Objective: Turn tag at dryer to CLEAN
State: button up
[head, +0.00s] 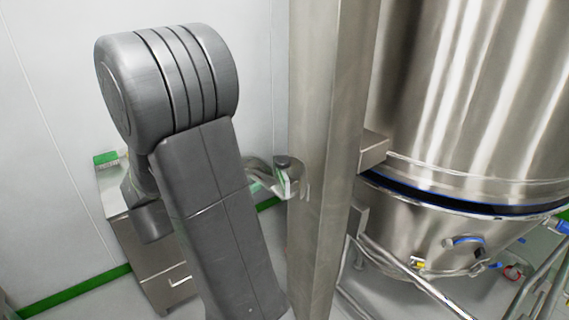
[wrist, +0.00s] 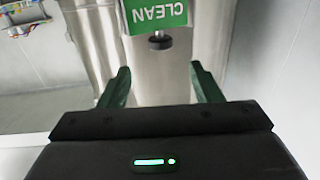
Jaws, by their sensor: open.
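In the wrist view a green tag (wrist: 157,14) with white lettering reads CLEAN, upside down in the picture, and is cut off by the top edge. A dark round knob (wrist: 160,42) sits just below it, in front of a steel surface. My gripper (wrist: 158,76) is open and empty, its two green fingers spread to either side below the tag and knob, apart from both. In the head view the steel dryer (head: 460,90) fills the right side. My arm hides much of the middle. A small part with a dark cap (head: 283,161) shows beside the steel post; its details are too small to tell.
A steel post (head: 325,130) stands between my arm and the dryer. A steel cabinet (head: 155,262) with a green item (head: 106,158) on top stands at the left by the white wall. Pipes (head: 400,275) run below the dryer. Coloured cables (wrist: 20,18) show in the wrist view's upper left.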

aim_at(277, 166)
jog(key=p+x, duration=0.2)
jog(key=x, duration=1)
jog(key=shift+w+d, duration=0.25)
jog(key=shift+w, duration=0.05)
jog(key=c, duration=1)
